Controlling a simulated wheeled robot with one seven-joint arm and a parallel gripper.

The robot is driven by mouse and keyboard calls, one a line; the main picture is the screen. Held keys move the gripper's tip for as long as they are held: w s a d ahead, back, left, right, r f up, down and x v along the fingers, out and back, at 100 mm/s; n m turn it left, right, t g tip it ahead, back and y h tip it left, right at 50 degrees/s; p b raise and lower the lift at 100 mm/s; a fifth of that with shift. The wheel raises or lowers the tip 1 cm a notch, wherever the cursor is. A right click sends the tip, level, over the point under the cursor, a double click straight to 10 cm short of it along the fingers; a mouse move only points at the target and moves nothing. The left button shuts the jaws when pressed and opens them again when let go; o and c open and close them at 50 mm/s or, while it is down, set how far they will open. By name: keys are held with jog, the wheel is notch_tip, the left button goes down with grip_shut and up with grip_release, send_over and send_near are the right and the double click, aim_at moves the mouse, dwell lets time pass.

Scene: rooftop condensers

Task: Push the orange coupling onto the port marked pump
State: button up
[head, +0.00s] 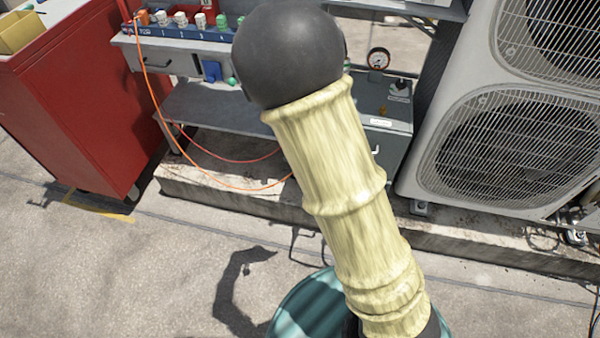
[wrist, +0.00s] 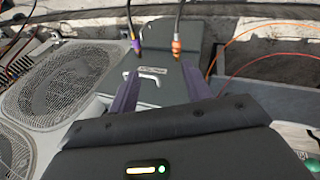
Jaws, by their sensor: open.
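My gripper (wrist: 160,75) shows in the wrist view as two purple fingers, open and apart with nothing between them. A small orange fitting (wrist: 177,46) with a dark hose shows just beyond the right fingertip; I cannot tell whether they touch. In the head view an orange fitting (head: 143,17) sits at the left end of a blue numbered rack (head: 180,32), with a thin orange hose beside it. I cannot tell which orange fitting is the coupling. No pump marking is readable. My arm hides the middle of the head view, and my gripper is not visible there.
White and green fittings (head: 200,20) stand along the rack. A grey cabinet (head: 395,150) with a gauge (head: 378,58) is right of my arm. A red cabinet (head: 85,110) stands left, condenser fans (head: 500,150) right. The orange hose (head: 172,135) hangs in front of the bench.

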jog(key=w+a+f+t+h+b, duration=0.1)
jog(key=w+a+f+h+b, duration=0.1)
jog(key=w+a+f+b, duration=0.2)
notch_tip(320, 180, down, 4)
jog(key=b, duration=0.3)
jog(key=shift+w+f+h, duration=0.15)
jog(key=shift+f+h, duration=0.05)
jog(key=shift+h, duration=0.1)
jog(key=shift+t, duration=0.3)
jog(key=b+x, duration=0.6)
jog(key=x, duration=1.1)
jog(key=shift+a+f+b, duration=0.1)
jog(key=shift+f+b, duration=0.1)
jog(key=shift+b, duration=0.1)
grip_shut()
